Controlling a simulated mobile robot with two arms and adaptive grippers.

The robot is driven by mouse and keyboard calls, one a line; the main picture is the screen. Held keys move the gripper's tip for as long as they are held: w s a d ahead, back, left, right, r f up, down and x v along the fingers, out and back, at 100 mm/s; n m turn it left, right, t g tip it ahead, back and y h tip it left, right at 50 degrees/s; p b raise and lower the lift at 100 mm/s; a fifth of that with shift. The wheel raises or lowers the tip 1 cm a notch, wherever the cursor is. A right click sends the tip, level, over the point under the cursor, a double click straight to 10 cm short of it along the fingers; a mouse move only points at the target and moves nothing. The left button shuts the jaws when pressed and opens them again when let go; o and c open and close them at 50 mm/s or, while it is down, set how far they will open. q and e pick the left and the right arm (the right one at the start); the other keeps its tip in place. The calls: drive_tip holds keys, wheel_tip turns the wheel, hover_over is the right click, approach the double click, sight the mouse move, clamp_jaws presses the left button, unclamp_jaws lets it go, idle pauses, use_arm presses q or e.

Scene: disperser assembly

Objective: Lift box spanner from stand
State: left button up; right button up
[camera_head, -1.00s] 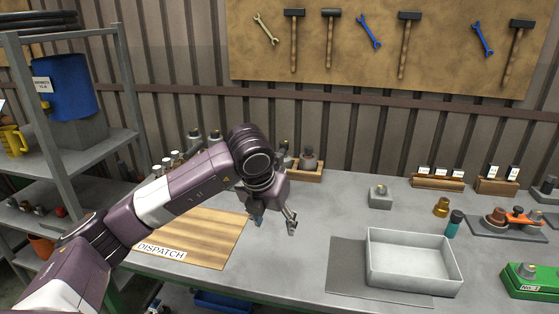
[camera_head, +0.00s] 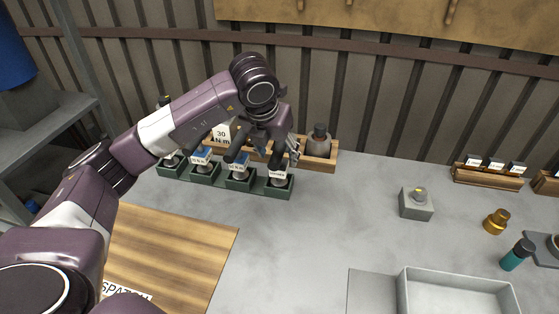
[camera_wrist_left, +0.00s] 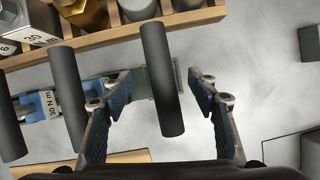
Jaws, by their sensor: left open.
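My left gripper (camera_head: 278,150) is open over the right end of a row of dark green stands (camera_head: 266,192). In the left wrist view its two blue-padded fingers (camera_wrist_left: 165,95) are spread on either side of a dark upright handle (camera_wrist_left: 162,85), with a gap on both sides. This handle rises from the rightmost stand and appears to be the box spanner; its lower part is hidden. More dark-handled tools with blue and white bodies (camera_head: 203,155) stand to its left, and one label reads 30 N m. My right gripper is not in view.
A wooden rack (camera_head: 325,162) with a grey, dark-topped piece (camera_head: 318,141) stands close behind the gripper. A wooden board (camera_head: 185,255) lies in front left. A grey block (camera_head: 416,205) and a pale tray (camera_head: 458,285) are to the right. The table between is clear.

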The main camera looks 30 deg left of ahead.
sight(282, 163)
use_arm(q)
drive_tip(key=shift+w+d+f, duration=0.1)
drive_tip(key=shift+w+f, duration=0.05)
drive_tip(key=shift+f, duration=0.6)
drive_tip(key=p+x, duration=0.1)
drive_tip(key=x, duration=0.4)
drive_tip(key=shift+w+r+p, duration=0.15)
drive_tip(key=shift+w+p, duration=0.15)
drive_tip(key=shift+p, duration=0.1)
clamp_jaws()
drive_tip(key=shift+r, duration=0.1)
